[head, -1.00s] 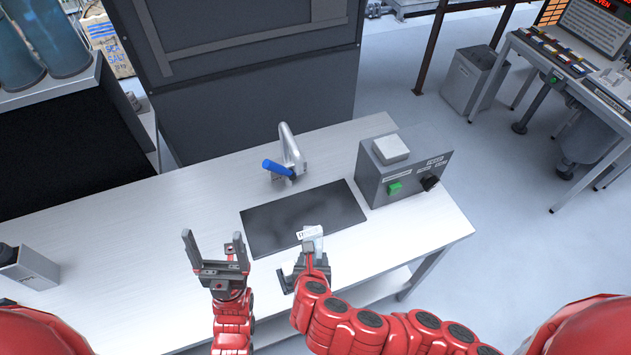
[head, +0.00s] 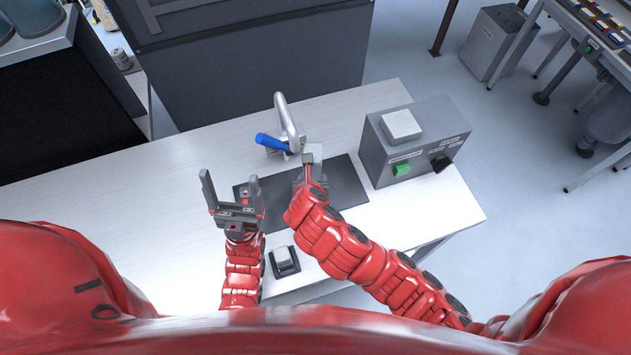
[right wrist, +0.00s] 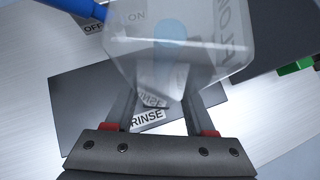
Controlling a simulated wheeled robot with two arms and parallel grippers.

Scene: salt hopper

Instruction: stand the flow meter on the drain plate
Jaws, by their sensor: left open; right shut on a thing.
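The drain plate (head: 346,186) is a dark flat rectangle on the bench, partly hidden by my arms. My left gripper (head: 231,192) is open and empty, left of the plate.
A curved metal tap (head: 288,115) with a blue lever (head: 272,143) stands behind the plate. A grey control box (head: 415,140) with a green button is at the right. A small black base with a white top (head: 284,260) lies in front. The bench's left side (head: 130,210) is clear.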

